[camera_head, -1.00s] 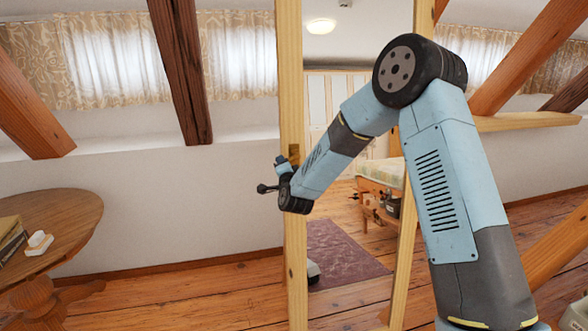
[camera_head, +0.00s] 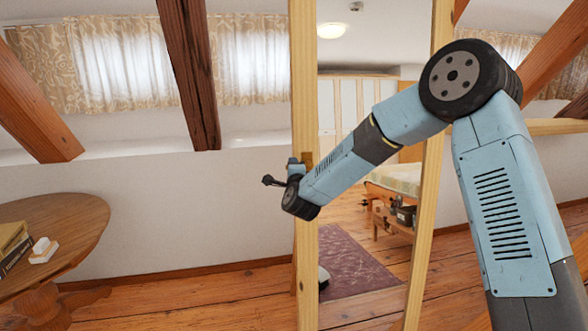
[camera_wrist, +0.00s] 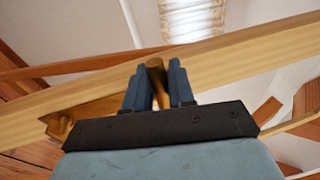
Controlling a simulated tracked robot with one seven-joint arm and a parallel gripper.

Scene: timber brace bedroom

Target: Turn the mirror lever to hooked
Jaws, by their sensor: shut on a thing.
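The mirror (camera_head: 345,50) stands upright in a pale wooden frame (camera_head: 304,90), its glass showing a room. My gripper (camera_head: 300,164) is at the frame's left post, partly hidden by my own wrist. In the wrist view my gripper (camera_wrist: 160,85) has its two dark fingers on either side of a brown, brass-like lever (camera_wrist: 156,74), and is shut on it. The lever's lower part is hidden between the fingers. The wooden frame (camera_wrist: 230,47) runs slantwise behind them. A brass-coloured fitting (camera_wrist: 58,126) sits on the frame at the left. I cannot tell the lever's exact angle.
A round wooden table (camera_head: 75,222) with books (camera_head: 12,245) and a small white object (camera_head: 43,250) stands at the left. A dark slanting beam (camera_head: 188,75) and curtained windows (camera_head: 120,65) are behind. Plank floor (camera_head: 190,300) is open between table and mirror.

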